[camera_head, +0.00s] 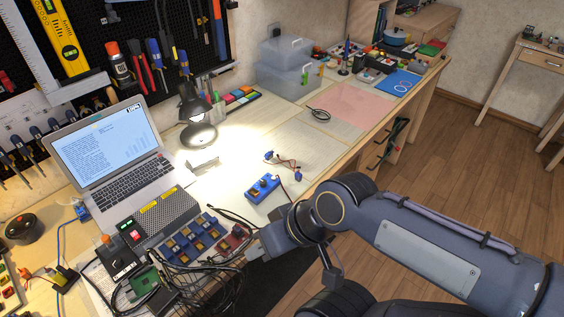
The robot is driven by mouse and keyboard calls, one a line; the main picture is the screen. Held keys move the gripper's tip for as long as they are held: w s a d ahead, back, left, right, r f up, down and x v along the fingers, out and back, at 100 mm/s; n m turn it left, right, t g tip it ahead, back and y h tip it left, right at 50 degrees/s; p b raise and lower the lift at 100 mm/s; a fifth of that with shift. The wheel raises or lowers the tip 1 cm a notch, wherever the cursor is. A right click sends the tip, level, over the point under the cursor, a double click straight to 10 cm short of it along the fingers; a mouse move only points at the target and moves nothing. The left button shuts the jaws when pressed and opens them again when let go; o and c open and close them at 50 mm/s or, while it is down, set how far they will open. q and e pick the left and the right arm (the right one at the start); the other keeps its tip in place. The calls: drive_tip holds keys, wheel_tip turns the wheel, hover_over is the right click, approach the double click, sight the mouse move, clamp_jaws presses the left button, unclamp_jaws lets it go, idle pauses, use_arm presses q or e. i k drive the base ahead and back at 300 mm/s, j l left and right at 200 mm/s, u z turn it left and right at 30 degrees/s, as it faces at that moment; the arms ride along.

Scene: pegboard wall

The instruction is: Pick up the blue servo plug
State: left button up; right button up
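A small blue piece (268,155) lies on the lit bench, with dark and reddish wires (284,163) running from it to a second small blue piece (297,176). I cannot tell which of the two is the servo plug. A larger blue box (262,187) sits just in front of them. My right gripper (254,251) reaches in from the right over the front edge of the bench, beside a tangle of black cables. It is in front of the blue box and apart from the small blue pieces. Its fingers are too small and dark to read. My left gripper is not in view.
A laptop (110,160), a grey power unit (165,222), blue modules (190,240) and black cables (205,275) crowd the left and front. A desk lamp (198,125) stands behind. The bench around the wires is mostly clear. A pink mat (350,106) lies farther back.

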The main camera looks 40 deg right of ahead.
sight(298, 177)
drive_tip(key=z, duration=1.65)
